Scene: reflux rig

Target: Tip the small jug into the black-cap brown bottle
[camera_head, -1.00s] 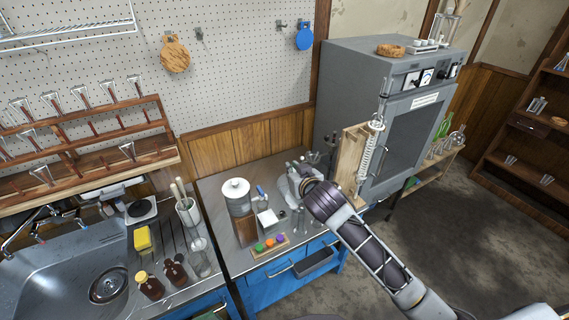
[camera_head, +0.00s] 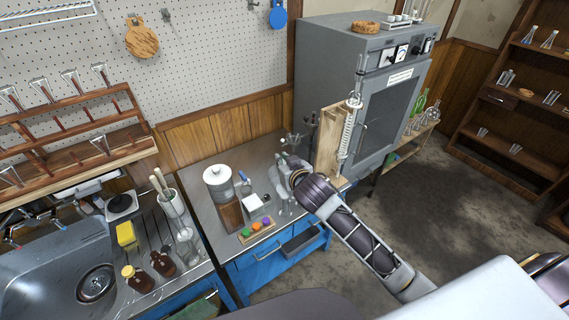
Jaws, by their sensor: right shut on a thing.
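Two brown bottles stand on the drainboard beside the sink. The black-cap brown bottle (camera_head: 162,264) is the right one, with a dark top; the other brown bottle (camera_head: 138,281) has a yellowish cap. My right gripper (camera_head: 285,164) is over the back right of the metal worktop, well away from the bottles. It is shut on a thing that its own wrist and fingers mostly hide. I cannot make out the small jug for certain. My left gripper is not in view.
A clear glass vessel (camera_head: 187,246) stands right of the bottles, a yellow sponge (camera_head: 126,235) behind them. A white-lidded canister (camera_head: 217,183) and a tray of coloured caps (camera_head: 257,230) are on the worktop. A wooden board with a glass coil (camera_head: 330,145) stands close right of my gripper.

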